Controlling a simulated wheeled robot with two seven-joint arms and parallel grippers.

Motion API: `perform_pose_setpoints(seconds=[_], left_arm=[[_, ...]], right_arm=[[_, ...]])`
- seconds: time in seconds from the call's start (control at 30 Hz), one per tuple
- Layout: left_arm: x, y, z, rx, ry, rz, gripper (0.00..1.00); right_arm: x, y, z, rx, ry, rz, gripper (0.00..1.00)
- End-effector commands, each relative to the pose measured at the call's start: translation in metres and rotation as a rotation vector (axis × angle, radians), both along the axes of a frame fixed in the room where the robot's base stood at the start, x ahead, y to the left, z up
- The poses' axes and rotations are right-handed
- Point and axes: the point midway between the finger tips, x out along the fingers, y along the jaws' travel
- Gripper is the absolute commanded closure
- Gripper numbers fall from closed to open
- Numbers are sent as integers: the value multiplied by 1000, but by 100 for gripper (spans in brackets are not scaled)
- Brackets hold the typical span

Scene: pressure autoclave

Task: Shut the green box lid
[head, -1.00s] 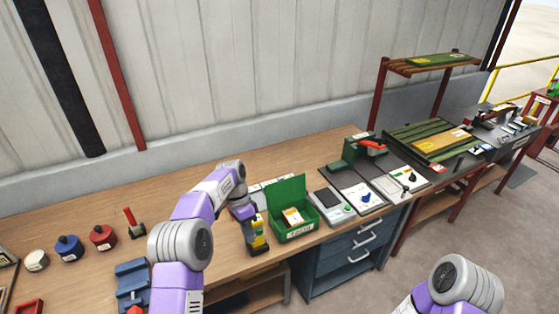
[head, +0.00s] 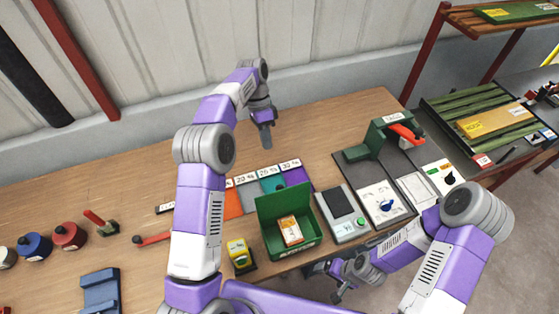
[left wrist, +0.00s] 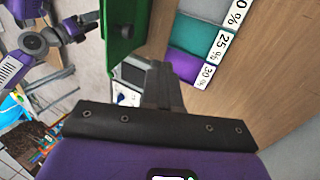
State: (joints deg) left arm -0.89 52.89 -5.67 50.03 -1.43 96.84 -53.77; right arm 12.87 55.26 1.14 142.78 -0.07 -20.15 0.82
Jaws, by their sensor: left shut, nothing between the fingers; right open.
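The green box (head: 306,247) stands on the wooden bench with its front towards me. Its lid (head: 284,202) stands up at the back edge, so the box is open. An orange and white packet (head: 291,231) lies inside. My left gripper (head: 266,141) is shut and empty, behind the box towards the wall, apart from the lid. In the left wrist view the shut fingers (left wrist: 163,90) point past the green lid (left wrist: 124,32), which is at the upper left. My right gripper (head: 338,294) is open and empty, low in front of the bench edge.
Coloured cards (head: 265,172) with percent labels lie behind the box. A yellow device (head: 240,254) stands left of it, and a grey scale (head: 343,212) stands right. A green press with a red handle (head: 404,132) is further right. Bench behind the cards is clear.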

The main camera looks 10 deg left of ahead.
Motion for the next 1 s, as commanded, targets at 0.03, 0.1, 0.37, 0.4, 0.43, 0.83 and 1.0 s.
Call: perform_pose_setpoints(seconds=[0.03,0.1,0.37,0.4,0.43,0.83,1.0], left_arm=[[-2,-1,-5,0,3,-1,100],[-5,-3,-12,0,4,-1,100],[-21,-15,-54,0,6,-2,100],[-24,-17,-61,0,6,-3,100],[-27,-18,-67,0,6,-3,100],[-59,-42,-82,0,2,0,100],[-65,-46,-82,0,1,0,100]], right_arm=[[0,0,-1,0,0,-1,11],[0,0,-3,0,0,0,11],[0,0,-5,0,-1,0,11],[1,0,-5,0,-1,0,11],[1,0,-5,0,-1,0,11],[1,0,1,0,-2,-1,11],[1,0,2,0,-2,-1,11]])
